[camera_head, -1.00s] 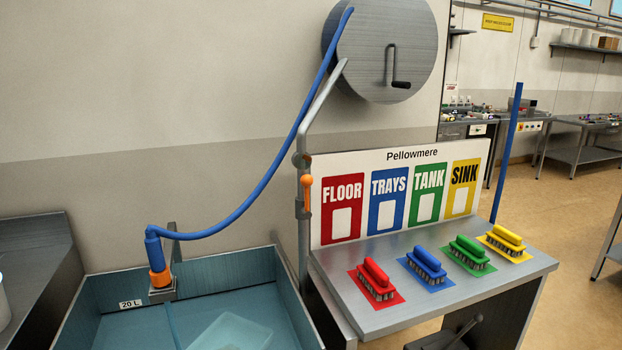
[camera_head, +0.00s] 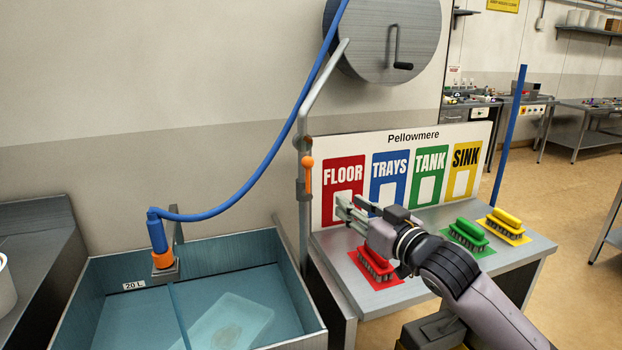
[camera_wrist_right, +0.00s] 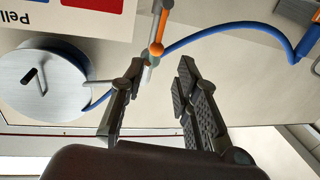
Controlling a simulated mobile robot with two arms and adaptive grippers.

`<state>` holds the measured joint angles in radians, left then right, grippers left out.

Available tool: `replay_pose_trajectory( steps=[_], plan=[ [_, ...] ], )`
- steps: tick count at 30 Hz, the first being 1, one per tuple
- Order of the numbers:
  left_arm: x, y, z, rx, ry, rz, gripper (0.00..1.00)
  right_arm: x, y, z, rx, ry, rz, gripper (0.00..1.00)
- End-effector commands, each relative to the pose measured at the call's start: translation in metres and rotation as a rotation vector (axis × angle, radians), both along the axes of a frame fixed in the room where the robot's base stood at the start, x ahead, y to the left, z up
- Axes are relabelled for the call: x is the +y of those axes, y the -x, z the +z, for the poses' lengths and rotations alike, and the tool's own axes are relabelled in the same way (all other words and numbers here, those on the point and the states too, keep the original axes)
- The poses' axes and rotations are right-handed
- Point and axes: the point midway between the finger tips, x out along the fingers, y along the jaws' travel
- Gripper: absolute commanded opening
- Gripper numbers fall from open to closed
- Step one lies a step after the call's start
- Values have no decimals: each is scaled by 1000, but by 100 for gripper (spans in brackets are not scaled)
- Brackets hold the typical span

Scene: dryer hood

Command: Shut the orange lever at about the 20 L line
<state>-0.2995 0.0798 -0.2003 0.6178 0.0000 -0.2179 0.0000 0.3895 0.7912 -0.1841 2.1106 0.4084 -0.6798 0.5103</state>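The orange lever (camera_head: 307,174) stands upright along the grey pipe beside the sign board; it also shows in the right wrist view (camera_wrist_right: 157,34). My right gripper (camera_head: 344,210) is to the right of and lower than the lever in the head view. In the right wrist view my right gripper (camera_wrist_right: 160,80) is open and empty, with the lever beyond the fingertips and apart from them. The 20 L label (camera_head: 134,285) is on the tank's back wall. The water (camera_head: 140,320) looks close below it; the exact level is unclear. My left gripper is not in view.
A blue hose (camera_head: 250,197) runs from the reel (camera_head: 375,45) to an orange-collared nozzle (camera_head: 160,240) over the tank (camera_head: 300,310). A translucent tray (camera_head: 228,322) lies in the tank. Coloured brushes stand on the bench (camera_head: 340,238); my right arm crosses above them.

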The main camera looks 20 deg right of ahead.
Motion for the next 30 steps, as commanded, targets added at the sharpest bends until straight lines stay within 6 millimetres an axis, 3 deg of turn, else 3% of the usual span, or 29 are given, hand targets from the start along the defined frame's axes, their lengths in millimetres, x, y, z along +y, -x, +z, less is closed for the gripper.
replay_pose_trajectory(
  steps=[21,30],
  plan=[
    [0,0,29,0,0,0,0,30,-125,1,3,0,-1,29],
    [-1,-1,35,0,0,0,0,38,-159,0,3,2,-1,29]
  ],
)
